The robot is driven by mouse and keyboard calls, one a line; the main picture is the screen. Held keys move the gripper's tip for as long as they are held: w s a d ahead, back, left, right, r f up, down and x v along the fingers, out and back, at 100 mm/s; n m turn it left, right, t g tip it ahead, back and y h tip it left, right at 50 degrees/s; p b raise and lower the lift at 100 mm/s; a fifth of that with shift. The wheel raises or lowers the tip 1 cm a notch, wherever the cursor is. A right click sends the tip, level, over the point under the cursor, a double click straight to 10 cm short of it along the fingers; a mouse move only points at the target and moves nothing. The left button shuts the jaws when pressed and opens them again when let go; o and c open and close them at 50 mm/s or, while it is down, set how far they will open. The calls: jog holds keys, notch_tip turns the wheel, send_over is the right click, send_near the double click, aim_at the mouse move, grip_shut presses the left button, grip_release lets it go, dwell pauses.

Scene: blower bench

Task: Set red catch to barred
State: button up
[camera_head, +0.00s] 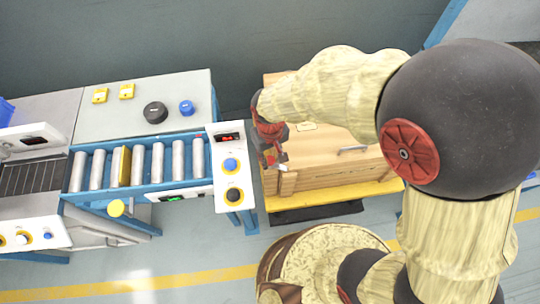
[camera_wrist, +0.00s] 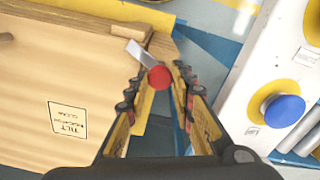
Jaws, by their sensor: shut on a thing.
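The red catch (camera_wrist: 160,77) shows in the wrist view as a round red knob with a flat metal tab (camera_wrist: 138,52) that slants up and left over the corner of the wooden crate (camera_wrist: 50,95). My gripper (camera_wrist: 159,80) has its fingers on both sides of the red knob and is shut on it. In the head view my gripper (camera_head: 271,158) is at the left end of the crate (camera_head: 335,165), and it largely hides the catch there. I see no marking that names the catch's positions.
A roller conveyor (camera_head: 138,166) stands left of the crate. Its control panel (camera_head: 230,165), with blue and black knobs, is close to my gripper and shows at right in the wrist view (camera_wrist: 270,70). The crate rests on a yellow pallet (camera_head: 330,197). A handle (camera_head: 353,149) is on the crate.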

grip_shut()
jog(key=shift+r+n+p, duration=0.1)
jog(key=shift+n+p, duration=0.9)
jog(key=shift+n, duration=0.3)
jog(key=shift+n+p, duration=0.7)
jog(key=shift+n, duration=0.7)
jog(key=o, duration=0.8)
grip_release()
